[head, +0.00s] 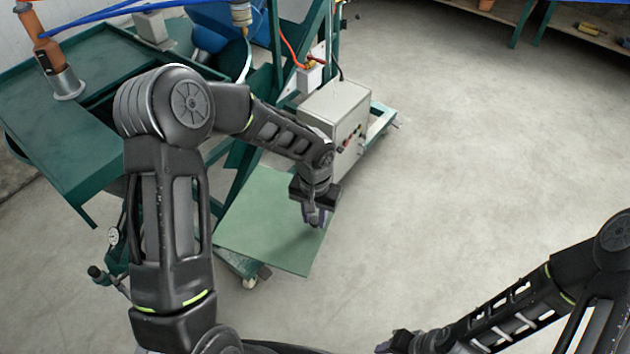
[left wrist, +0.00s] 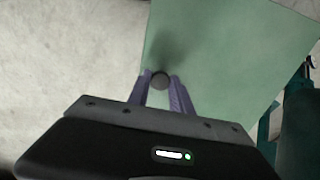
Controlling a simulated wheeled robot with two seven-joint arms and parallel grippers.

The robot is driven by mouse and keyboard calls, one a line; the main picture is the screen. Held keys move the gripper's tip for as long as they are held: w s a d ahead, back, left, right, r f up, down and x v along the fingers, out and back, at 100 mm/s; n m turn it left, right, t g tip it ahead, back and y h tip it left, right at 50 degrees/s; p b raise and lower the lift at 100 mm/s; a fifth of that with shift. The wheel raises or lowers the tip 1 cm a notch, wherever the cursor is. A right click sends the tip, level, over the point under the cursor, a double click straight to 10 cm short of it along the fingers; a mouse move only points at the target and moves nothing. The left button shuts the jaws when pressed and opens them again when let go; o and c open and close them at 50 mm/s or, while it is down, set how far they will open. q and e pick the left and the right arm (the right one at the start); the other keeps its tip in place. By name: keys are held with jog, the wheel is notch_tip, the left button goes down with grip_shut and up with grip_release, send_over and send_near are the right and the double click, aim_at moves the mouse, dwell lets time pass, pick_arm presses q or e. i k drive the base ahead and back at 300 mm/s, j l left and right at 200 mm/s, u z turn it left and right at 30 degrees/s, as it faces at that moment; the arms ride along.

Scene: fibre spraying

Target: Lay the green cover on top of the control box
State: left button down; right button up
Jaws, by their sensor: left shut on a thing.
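The green cover (head: 262,222) is a flat square sheet, in front of and below the grey control box (head: 338,103) in the head view. My left gripper (head: 316,219) is over the cover's right part. In the left wrist view the fingers of my left gripper (left wrist: 161,84) are shut on a small dark round knob (left wrist: 160,79) on the cover (left wrist: 225,50). The control box has buttons on its front face, and my left arm hides part of it. My right gripper (head: 398,343) is low at the bottom edge, dark and partly cut off; its jaws are unclear.
A green workbench (head: 95,60) stands at the left with a brown-and-silver tool on it. A green wheeled frame (head: 378,125) carries the control box. A red hose and cables hang behind the box. The concrete floor (head: 470,150) at the right is clear.

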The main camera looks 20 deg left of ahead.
aim_at(343, 101)
jog(key=i+l, duration=0.1)
jog(key=i, duration=0.55)
jog(key=i+l, duration=0.1)
jog(key=i, duration=0.55)
jog(key=i+l, duration=0.1)
jog(key=i, duration=0.55)
jog(key=i+l, duration=0.1)
jog(key=i, duration=0.55)
